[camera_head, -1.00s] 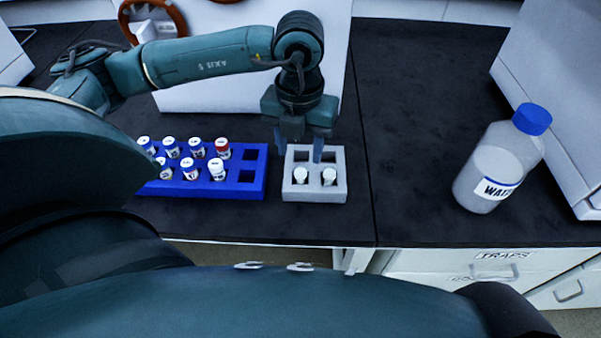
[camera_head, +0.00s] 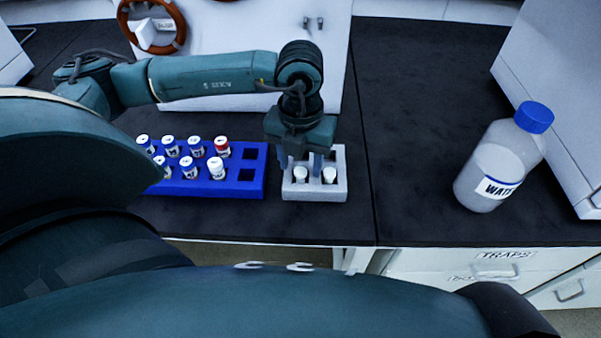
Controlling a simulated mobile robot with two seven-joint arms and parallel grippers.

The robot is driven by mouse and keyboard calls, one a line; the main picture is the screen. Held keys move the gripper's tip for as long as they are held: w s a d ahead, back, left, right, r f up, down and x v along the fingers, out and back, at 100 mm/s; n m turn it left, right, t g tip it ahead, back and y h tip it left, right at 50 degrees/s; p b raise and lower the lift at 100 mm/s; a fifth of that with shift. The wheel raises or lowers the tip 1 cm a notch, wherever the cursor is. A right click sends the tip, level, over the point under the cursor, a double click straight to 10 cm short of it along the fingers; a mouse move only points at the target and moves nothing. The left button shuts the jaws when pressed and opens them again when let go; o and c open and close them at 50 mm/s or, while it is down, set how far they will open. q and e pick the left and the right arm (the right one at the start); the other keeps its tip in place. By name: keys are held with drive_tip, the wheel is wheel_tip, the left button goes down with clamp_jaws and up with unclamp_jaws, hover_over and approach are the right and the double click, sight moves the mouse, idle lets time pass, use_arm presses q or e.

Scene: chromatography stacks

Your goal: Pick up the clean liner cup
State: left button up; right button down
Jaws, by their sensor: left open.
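Two small white cups stand upright in the front row of a light grey square rack (camera_head: 314,194): a left one (camera_head: 300,175) and a right one (camera_head: 329,175). They look alike, and no mark on them tells which is the clean liner cup. My left gripper (camera_head: 300,164) points down over the rack with its fingers apart. In the picture one finger is left of the left cup and the other is between the two cups. I cannot tell whether they touch it. The gripper hides part of the rack's back row. My right gripper is not in view.
A bottle with a blue cap (camera_head: 490,165) stands at the right. A white panel or instrument rises behind. The dark bench between rack and bottle is clear.

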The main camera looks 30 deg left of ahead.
use_arm(q)
drive_tip(key=shift+f, duration=0.1)
drive_tip(key=shift+c, duration=0.4)
clamp_jaws()
idle(0.3)
